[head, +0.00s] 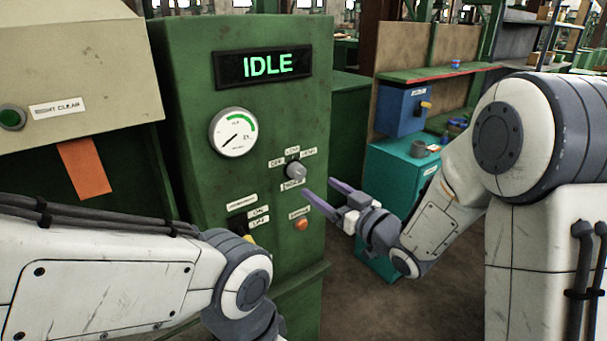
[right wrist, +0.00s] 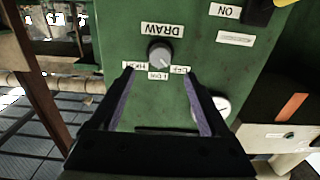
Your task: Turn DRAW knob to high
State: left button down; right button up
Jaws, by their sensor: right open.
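The DRAW knob (head: 296,172) is a small grey round knob on the green cabinet front, with OFF, LOW and HIGH labels around its upper side. In the right wrist view the knob (right wrist: 159,54) appears upside down, with its DRAW label above it. Its pointer direction is hard to make out. My right gripper (head: 319,188) is open and empty, in front of the panel and right of the knob in the head view. In the right wrist view its fingers spread either side of the knob's line, apart from it. My left gripper is out of view; only its arm shows.
The green cabinet (head: 185,90) carries an IDLE display (head: 264,67), a gauge (head: 233,132) with its needle low, an orange button (head: 301,225) and an ON-labelled switch (head: 238,224). A teal cabinet (head: 385,185) and a blue box (head: 400,110) stand behind my right arm.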

aim_at(301, 174)
jog(key=p+x, duration=0.2)
jog(key=x, duration=0.5)
jog(key=shift+w+a, duration=0.1)
jog(key=shift+w+a+p, duration=0.3)
jog(key=shift+w+p, duration=0.05)
jog(key=shift+w, duration=0.05)
